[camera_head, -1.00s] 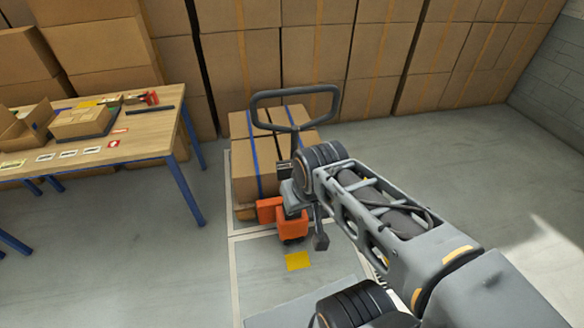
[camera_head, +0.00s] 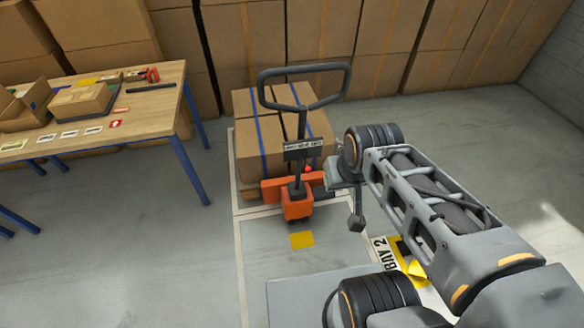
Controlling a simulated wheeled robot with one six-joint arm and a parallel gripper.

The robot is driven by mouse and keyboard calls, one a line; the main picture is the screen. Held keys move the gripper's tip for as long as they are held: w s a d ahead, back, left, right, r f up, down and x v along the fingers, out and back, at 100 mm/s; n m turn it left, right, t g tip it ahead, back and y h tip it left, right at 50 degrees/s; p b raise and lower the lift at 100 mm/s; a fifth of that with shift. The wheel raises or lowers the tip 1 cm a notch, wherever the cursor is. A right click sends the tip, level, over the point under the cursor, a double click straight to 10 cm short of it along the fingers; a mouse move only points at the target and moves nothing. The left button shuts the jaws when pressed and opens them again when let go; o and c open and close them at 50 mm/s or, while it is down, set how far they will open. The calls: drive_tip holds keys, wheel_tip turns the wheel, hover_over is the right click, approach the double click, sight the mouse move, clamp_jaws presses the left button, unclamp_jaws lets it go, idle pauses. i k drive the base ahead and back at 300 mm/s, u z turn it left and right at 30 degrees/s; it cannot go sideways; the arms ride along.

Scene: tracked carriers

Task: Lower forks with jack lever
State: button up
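An orange pallet jack (camera_head: 297,207) stands at the near end of a pallet (camera_head: 250,194) loaded with cardboard boxes (camera_head: 253,135). Its dark handle loop (camera_head: 262,88) is upright above a column with a small lettered plate (camera_head: 303,150). A small red part (camera_head: 308,168) shows just below the plate; I cannot tell if it is the lever. The forks are hidden under the load. My gripper (camera_head: 357,216) is at the end of my arm, right of the jack's column and apart from it. It points down, and its fingers are too small and unclear to tell open or shut.
A wooden table (camera_head: 150,113) with blue legs holds an open box and small items at left. Stacked cartons (camera_head: 400,45) line the back. A yellow floor patch (camera_head: 302,240) and "BAY 2" marking (camera_head: 383,253) lie in front. The floor at right is clear.

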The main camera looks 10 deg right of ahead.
sight(308, 170)
drive_tip(key=z, duration=0.05)
drive_tip(key=k, duration=1.1)
drive_tip(key=u, duration=0.75)
drive_tip(key=i, duration=1.3)
drive_tip(key=z, duration=0.8)
